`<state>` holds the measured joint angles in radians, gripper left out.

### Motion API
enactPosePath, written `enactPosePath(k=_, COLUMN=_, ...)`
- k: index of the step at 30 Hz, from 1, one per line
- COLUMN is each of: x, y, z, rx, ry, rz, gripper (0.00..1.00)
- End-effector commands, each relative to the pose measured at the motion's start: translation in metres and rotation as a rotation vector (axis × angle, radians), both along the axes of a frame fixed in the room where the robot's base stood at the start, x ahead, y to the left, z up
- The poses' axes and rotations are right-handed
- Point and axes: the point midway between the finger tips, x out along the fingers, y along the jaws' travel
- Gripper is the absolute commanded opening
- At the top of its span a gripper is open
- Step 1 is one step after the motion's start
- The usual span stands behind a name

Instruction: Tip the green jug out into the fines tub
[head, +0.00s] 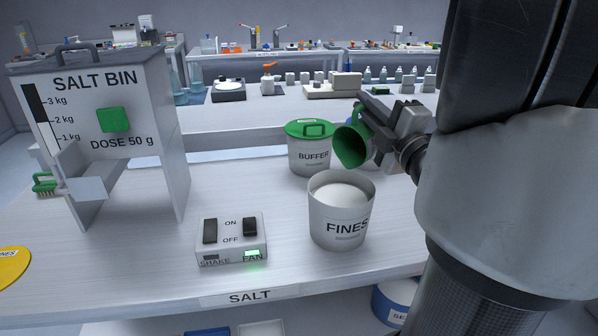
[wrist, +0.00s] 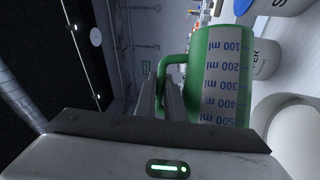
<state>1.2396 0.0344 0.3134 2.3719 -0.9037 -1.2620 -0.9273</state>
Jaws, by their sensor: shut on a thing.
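My gripper (head: 378,115) is shut on the green jug (head: 351,146) by its handle and holds it in the air above and behind the fines tub. The jug is tilted well over, its open mouth facing left and toward the head camera. Its inside looks green, and I cannot tell whether anything is in it. No stream shows. The white fines tub (head: 325,231) stands open on the bench with a heap of white material inside. In the wrist view the jug (wrist: 205,80) shows a millilitre scale, with its handle at my gripper's fingers (wrist: 162,92).
A buffer tub (head: 304,160) with a green lid stands behind the fines tub. A switch box (head: 231,240) with a lit green FAN lamp lies left of it. The salt bin (head: 125,95) stands at the left. A yellow lid (head: 12,266) lies at the far left.

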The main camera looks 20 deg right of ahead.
Motion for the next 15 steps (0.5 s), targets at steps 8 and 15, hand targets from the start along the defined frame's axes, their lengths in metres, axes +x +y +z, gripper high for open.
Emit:
enactPosePath(k=8, x=0.005, y=-0.018, z=0.000, rx=0.138, ry=0.046, rz=-0.001, gripper=0.00)
enactPosePath(k=15, x=0.013, y=-0.039, z=-0.009, rx=0.267, ry=0.087, rz=-0.002, gripper=0.00)
